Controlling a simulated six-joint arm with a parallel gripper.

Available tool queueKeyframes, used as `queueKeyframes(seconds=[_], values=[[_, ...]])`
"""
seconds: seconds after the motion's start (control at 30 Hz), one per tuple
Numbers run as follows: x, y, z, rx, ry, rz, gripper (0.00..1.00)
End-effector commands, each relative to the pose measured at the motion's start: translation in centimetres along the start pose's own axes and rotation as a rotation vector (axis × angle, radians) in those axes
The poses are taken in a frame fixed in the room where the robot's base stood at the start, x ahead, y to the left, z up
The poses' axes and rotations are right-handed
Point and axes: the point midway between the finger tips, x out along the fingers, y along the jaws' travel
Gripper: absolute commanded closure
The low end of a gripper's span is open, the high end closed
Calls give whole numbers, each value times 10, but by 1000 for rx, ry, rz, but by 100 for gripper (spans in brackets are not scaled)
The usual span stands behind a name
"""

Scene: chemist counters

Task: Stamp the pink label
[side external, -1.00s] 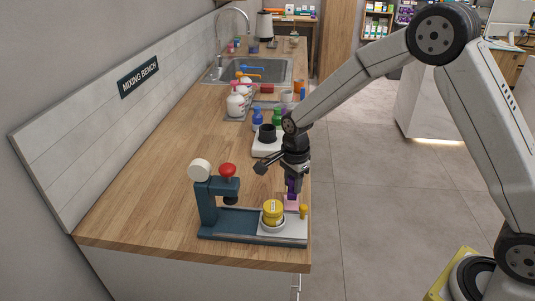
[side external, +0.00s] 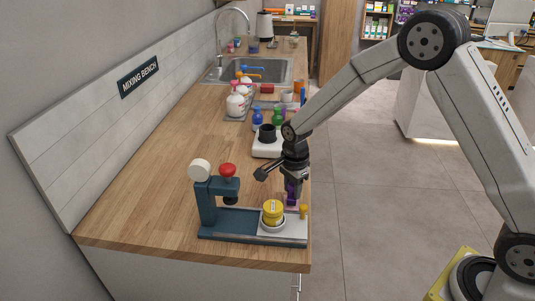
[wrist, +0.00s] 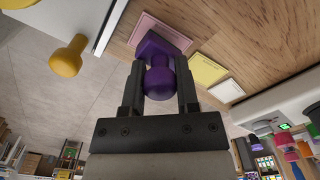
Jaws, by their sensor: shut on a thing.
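My gripper (side external: 292,180) is shut on a purple stamp (side external: 291,198) near the right edge of the bench. In the wrist view the purple stamp (wrist: 158,80) has its round handle between the two fingers (wrist: 158,68), and its wider base points away from the gripper. The pink label (wrist: 165,30) lies flat on the wood just beyond the base, partly covered by it. I cannot tell whether the base touches the label. In the side view the label is mostly hidden by the stamp.
A yellow label (wrist: 206,70) and a white label (wrist: 227,91) lie beside the pink one. A yellow knobbed piece (side external: 303,212) and a yellow jar (side external: 273,210) stand close by. A blue press (side external: 206,208) with a red knob stands to the left. Open wood lies behind it.

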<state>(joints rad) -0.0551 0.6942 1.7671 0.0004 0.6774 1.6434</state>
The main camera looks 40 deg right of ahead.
Motion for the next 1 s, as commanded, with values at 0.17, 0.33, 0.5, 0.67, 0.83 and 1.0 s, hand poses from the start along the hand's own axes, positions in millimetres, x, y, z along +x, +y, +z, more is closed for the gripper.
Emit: queueKeyframes(seconds=[0.17, 0.33, 0.5, 0.67, 0.83, 1.0], values=[[0, 0, 0, 0, 0, 0, 99], [1, 0, 0, 0, 0, 0, 99], [2, 0, 0, 0, 0, 0, 99], [4, 0, 0, 0, 0, 0, 99], [5, 0, 0, 0, 0, 0, 99], [7, 0, 0, 0, 0, -1, 99]])
